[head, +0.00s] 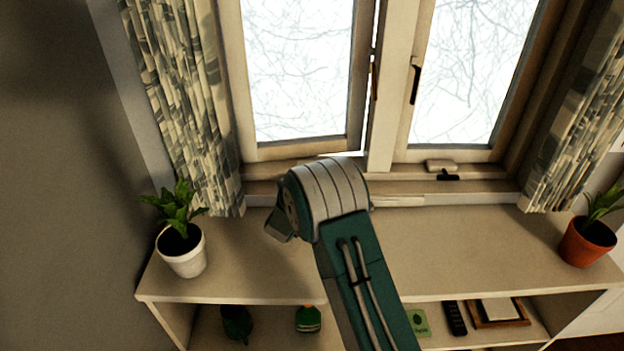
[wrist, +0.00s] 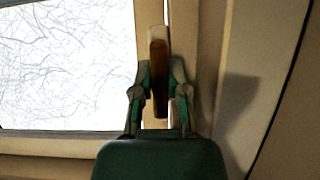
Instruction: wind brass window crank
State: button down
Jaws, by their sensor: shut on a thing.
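The brass window crank (wrist: 158,58) shows in the wrist view as a narrow, upright, brown-gold piece with a paler upper end. My gripper (wrist: 160,92) has one teal-and-grey finger on each side of it and is shut on it. The base of the crank is hidden. In the head view my arm's rounded grey wrist covers the left part of the sill, and neither the fingers nor the held crank can be made out. The left window sash (head: 252,152) looks slightly ajar, with a bright gap along its lower right edge.
A low shelf unit (head: 460,270) stands below the window. A white-potted plant (head: 182,250) is left of my arm, and a terracotta-potted plant (head: 587,242) is far right. A black-handled fitting (head: 448,177) sits on the right sill. Patterned curtains (head: 185,90) flank the window.

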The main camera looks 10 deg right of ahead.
jog(key=shift+s+a+f, duration=0.1)
jog(key=shift+a+f, duration=0.1)
jog(key=shift+f, duration=0.15)
jog(key=c, duration=0.6)
grip_release()
jog(key=shift+c, duration=0.2)
jog(key=shift+a+r, duration=0.1)
jog(key=shift+r, duration=0.1)
jog(key=v, duration=1.1)
jog(key=shift+s+a, duration=0.25)
jog(key=shift+a, duration=0.1)
